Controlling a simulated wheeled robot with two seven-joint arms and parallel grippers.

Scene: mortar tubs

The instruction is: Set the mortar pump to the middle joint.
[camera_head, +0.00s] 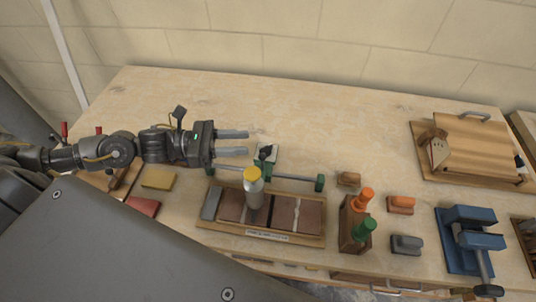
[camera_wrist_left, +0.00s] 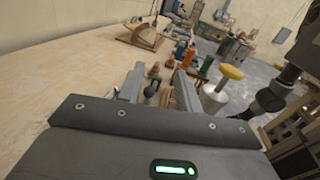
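The mortar pump (camera_head: 254,190), a grey cylinder with a yellow cap, stands upright over the left part of the wooden brick tray (camera_head: 210,228). It hides part of the bricks; a dark joint (camera_head: 270,210) shows just to its right and a pale joint (camera_head: 297,212) further right. My left gripper (camera_head: 236,142) is open and empty, behind and a little left of the pump, apart from it. In the left wrist view the pump's yellow cap (camera_wrist_left: 232,72) is to the right of the open fingers (camera_wrist_left: 160,88). My right gripper is in neither view.
A rail with green ends (camera_head: 320,183) runs behind the bricks. A black-knobbed piece (camera_head: 265,152) sits beyond the left fingertips. A wooden holder (camera_head: 352,228) with orange and green handles and a blue vise (camera_head: 470,240) stand right. The table's back middle is clear.

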